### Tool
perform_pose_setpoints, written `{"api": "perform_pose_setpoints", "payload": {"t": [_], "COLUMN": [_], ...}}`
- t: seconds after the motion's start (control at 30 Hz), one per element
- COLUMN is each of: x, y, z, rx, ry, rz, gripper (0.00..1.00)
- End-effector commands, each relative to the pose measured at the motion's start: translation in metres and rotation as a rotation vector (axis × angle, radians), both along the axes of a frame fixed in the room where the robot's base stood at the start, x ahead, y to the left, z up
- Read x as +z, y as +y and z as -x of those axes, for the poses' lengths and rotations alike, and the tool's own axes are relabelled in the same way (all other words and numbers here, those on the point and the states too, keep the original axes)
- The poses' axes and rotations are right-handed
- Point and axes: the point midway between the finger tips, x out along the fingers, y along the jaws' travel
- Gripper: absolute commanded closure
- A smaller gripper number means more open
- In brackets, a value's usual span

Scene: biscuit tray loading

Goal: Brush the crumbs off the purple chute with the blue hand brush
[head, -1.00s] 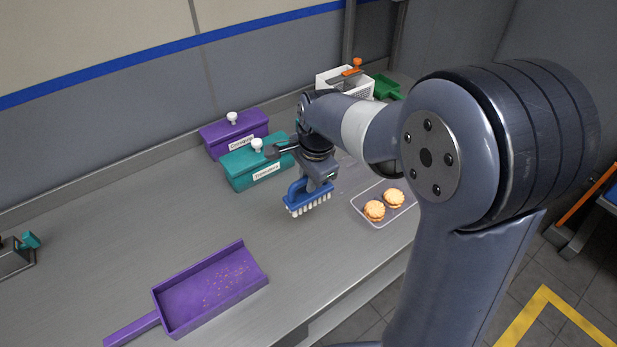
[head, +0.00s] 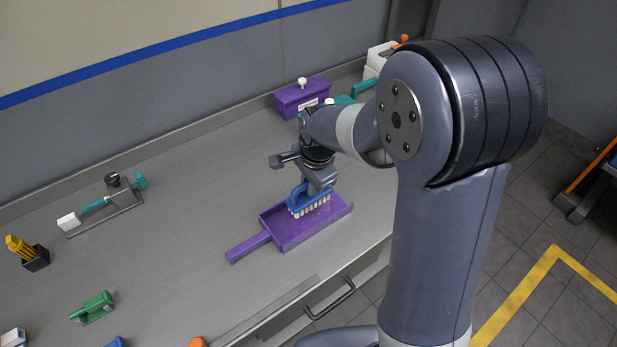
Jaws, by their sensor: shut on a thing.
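The purple chute (head: 283,237) lies on the metal counter with its handle toward the lower left. My gripper (head: 318,182) is shut on the blue hand brush (head: 299,197) and holds it bristles down over the chute's upper part. The pale bristles appear at or just above the chute floor; I cannot tell if they touch. Crumbs are not clear on the chute now, as the brush covers part of its floor.
A purple lidded box (head: 300,98) stands at the back, with a teal box (head: 345,100) partly hidden by my arm. A green-handled tool (head: 93,307), a black holder with yellow items (head: 35,258) and a teal-handled frame (head: 105,207) are at left.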

Motion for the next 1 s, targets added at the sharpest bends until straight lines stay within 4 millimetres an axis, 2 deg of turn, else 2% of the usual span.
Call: {"api": "perform_pose_setpoints", "payload": {"t": [0.27,0.73,1.0], "x": [-0.008,-0.055,-0.064], "y": [0.000,0.000,0.000], "z": [0.000,0.000,0.000], "rx": [0.000,0.000,0.000], "ry": [-0.001,0.000,-0.002], "rz": [-0.001,0.000,0.000], "gripper": [1.00,1.00,1.00]}}
